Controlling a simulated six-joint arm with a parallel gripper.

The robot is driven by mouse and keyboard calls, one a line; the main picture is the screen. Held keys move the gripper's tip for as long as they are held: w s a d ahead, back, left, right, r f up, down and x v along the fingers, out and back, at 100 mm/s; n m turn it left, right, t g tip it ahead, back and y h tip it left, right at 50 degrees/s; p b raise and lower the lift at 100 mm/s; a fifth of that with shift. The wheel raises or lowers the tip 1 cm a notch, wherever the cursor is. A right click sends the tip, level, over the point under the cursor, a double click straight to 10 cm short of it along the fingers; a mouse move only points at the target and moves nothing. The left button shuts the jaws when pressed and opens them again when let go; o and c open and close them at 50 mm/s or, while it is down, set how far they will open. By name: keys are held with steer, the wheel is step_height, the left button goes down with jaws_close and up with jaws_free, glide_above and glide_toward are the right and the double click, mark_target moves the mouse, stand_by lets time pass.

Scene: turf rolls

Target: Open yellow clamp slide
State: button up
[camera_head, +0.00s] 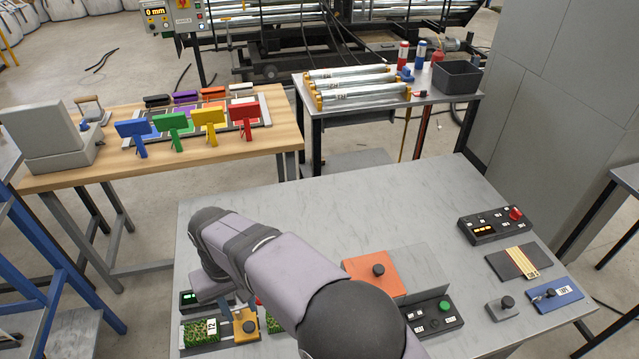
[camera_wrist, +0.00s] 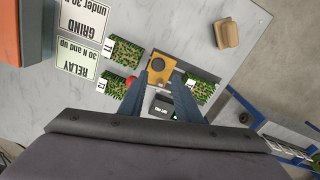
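The yellow clamp slide (camera_head: 244,327), a yellow-orange block with a dark round knob, sits on the grey table at the lower left of the head view, beside a green turf piece (camera_head: 201,332). In the wrist view the yellow clamp slide (camera_wrist: 160,69) lies just beyond the fingertips, between turf pieces. My gripper (camera_wrist: 161,82) is open, its two blue-grey fingers apart with nothing held between them. The fingertips point at the slide's near side; I cannot tell whether they touch it. In the head view my own arm hides most of the gripper.
Turf pieces labelled 11 (camera_wrist: 125,51) and 12 (camera_wrist: 112,84) lie left of the slide, another (camera_wrist: 201,90) right. A small dark box (camera_wrist: 162,107) shows between the fingers. A tan block (camera_wrist: 227,33) stands apart.

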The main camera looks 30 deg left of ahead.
steer(key=w+d+r+m, duration=0.2)
steer(key=w+d+m, duration=0.1)
steer(key=w+d, duration=0.65)
steer(key=w+d+r+m, duration=0.2)
steer(key=w+d, duration=0.5)
steer(key=d, duration=0.6)
steer(key=s+d+m, duration=0.1)
steer(key=d+m, duration=0.3)
steer(key=d, duration=1.2)
steer(key=s+d+f+m, duration=0.2)
steer(key=s+d+m, duration=0.1)
steer(key=s+d, duration=0.5)
steer(key=d, duration=0.3)
steer(key=shift+d, duration=0.25)
steer(key=shift+s, duration=0.2)
steer(key=c, duration=0.3)
jaws_close()
steer(key=a+f+m+g+y+b, duration=0.1)
steer(key=a+m+y, duration=0.3)
steer(key=a, duration=1.5)
steer(key=s+a+f+m+g+y+b, duration=0.1)
steer(key=a+m, duration=0.7)
steer(key=a, duration=1.2)
steer(key=f+g+y+b, duration=0.1)
steer(key=g+y+b, duration=0.1)
steer(key=y+b, duration=0.1)
steer(key=shift+a+g+b, duration=0.15)
steer(key=shift+g+b, duration=0.15)
steer(key=shift+b, duration=0.05)
